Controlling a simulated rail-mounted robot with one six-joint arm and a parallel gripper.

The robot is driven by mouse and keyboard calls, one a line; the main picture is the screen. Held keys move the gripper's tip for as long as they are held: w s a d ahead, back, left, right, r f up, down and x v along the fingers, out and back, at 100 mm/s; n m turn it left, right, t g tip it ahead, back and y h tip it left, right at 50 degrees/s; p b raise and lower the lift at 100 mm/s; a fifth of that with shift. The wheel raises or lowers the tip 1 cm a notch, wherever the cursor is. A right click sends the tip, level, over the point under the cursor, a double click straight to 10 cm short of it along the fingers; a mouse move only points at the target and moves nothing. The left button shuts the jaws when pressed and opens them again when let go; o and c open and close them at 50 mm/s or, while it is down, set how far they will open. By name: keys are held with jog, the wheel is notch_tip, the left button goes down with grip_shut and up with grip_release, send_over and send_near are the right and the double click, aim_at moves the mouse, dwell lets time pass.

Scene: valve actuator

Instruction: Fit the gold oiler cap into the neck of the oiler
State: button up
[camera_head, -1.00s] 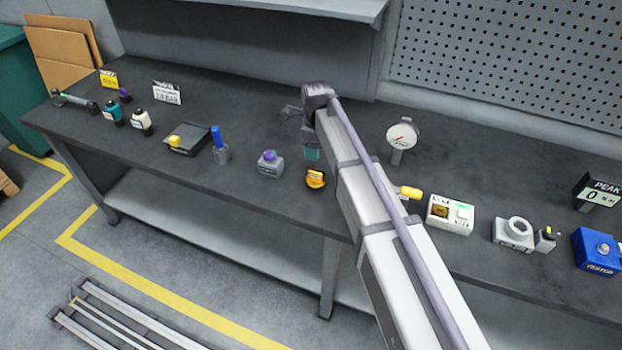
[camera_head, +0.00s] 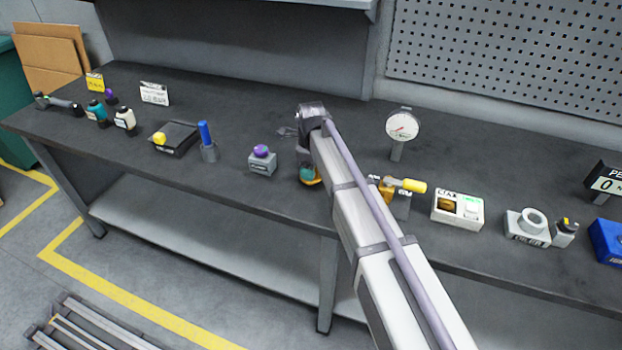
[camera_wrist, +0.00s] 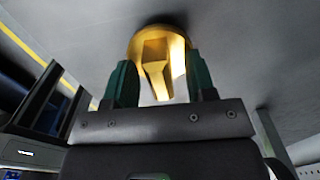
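The gold oiler cap (camera_head: 311,182) sits on the bench near its front edge, mostly hidden by my gripper in the head view. In the wrist view the cap (camera_wrist: 158,55) shows a round flange and a raised tab. My gripper (camera_wrist: 162,80) has its two teal fingers on either side of the tab, with gaps visible, so it looks open. My gripper (camera_head: 306,172) is right over the cap in the head view. The oiler (camera_head: 522,236) is a grey block with a round, open neck (camera_head: 532,219), on the right of the bench.
A grey block with a purple knob (camera_head: 262,160) stands left of the cap. A small grey block (camera_head: 565,232) stands close right of the oiler.

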grip_shut()
dwell(0.4)
